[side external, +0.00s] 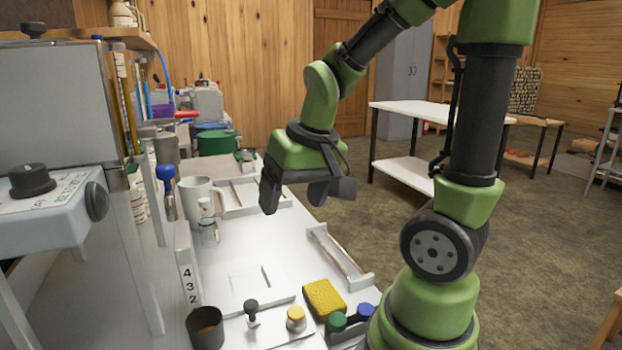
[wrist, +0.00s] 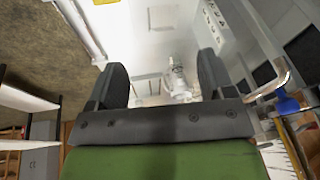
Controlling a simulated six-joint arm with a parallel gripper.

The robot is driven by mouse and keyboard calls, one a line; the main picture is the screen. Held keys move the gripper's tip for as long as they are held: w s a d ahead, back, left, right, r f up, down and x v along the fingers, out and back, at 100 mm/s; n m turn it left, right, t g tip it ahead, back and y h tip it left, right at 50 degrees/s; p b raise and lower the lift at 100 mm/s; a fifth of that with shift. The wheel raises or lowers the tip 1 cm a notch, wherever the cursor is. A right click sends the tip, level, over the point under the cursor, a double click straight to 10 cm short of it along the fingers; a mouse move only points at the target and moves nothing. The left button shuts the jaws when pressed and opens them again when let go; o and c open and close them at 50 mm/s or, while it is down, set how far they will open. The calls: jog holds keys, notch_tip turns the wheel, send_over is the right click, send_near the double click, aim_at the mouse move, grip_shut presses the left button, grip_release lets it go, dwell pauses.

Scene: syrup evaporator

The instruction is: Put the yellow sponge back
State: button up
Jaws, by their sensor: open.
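The yellow sponge (side external: 324,298) lies at the front of the white bench, beside a green-capped and a blue-capped item. In the wrist view only a sliver of the yellow sponge (wrist: 105,2) shows at the top edge. My gripper (side external: 292,200) is open and empty, held above the bench well behind the sponge. In the wrist view both fingers of my gripper (wrist: 162,65) stand apart with bench surface between them.
A grey mug (side external: 198,196) and a small clear bottle (side external: 208,230) stand left of my gripper. A dark cup (side external: 205,328) and a yellow-capped jar (side external: 296,319) stand near the front. A raised rail (side external: 340,256) runs along the bench's right edge. A square outline (side external: 248,280) marks clear bench.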

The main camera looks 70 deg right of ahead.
jog(key=s+a+r+n+t+y, duration=0.2)
jog(key=s+a+r+t, duration=0.1)
jog(key=s+a+r, duration=0.2)
jog(key=a+r, duration=0.2)
jog(key=a, duration=0.1)
jog(key=shift+s+a+n+t, duration=0.25)
jog(key=shift+s+n+t, duration=0.05)
jog(key=shift+s+n, duration=0.1)
dwell(0.6)
